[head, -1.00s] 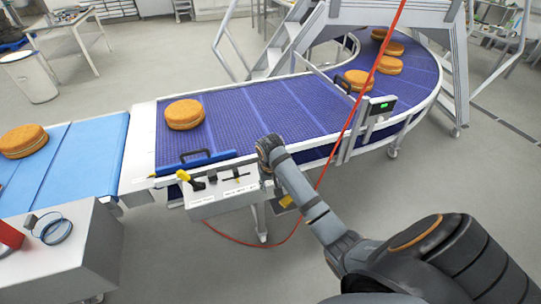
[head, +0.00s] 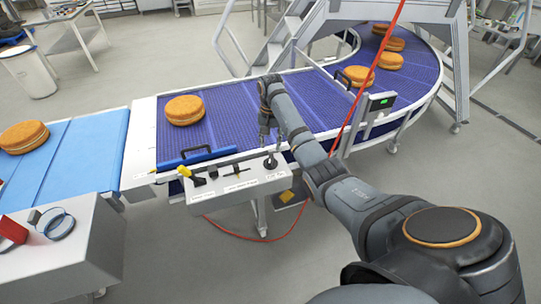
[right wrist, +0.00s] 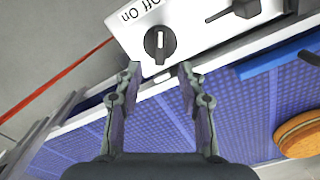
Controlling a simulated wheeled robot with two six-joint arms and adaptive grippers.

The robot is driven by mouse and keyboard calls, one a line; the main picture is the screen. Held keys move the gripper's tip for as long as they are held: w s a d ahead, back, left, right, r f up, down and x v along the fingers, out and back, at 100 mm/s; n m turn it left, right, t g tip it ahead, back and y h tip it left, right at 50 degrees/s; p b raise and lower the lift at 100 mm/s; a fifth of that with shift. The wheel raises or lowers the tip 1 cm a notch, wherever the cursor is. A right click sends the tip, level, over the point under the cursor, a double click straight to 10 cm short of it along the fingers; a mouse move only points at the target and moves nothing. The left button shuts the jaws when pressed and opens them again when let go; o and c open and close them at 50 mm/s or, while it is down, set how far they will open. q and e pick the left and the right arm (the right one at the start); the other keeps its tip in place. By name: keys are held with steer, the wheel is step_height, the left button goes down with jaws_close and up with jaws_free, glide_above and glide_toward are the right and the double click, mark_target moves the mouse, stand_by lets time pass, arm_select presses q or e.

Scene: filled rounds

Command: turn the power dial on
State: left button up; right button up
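The power dial (head: 270,164) is a round black knob at the right end of the white control box (head: 225,188). In the right wrist view the dial (right wrist: 160,43) has a white line pointing toward the "Off" label, with "On" printed beside it. My right gripper (head: 270,143) hangs over the conveyor's near edge, just behind the dial. In the right wrist view its two fingers (right wrist: 161,70) are apart with nothing between them, and the dial lies just beyond the tips, apart from them. My left gripper is not in view.
A filled round (head: 184,110) sits on the purple belt. A red cable (head: 352,135) crosses near my arm.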

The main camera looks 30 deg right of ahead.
mark_target(271, 158)
step_height(271, 158, down, 8)
steer(key=shift+r+p, duration=0.2)
steer(key=shift+p, duration=0.25)
steer(key=shift+c, duration=0.4)
jaws_close()
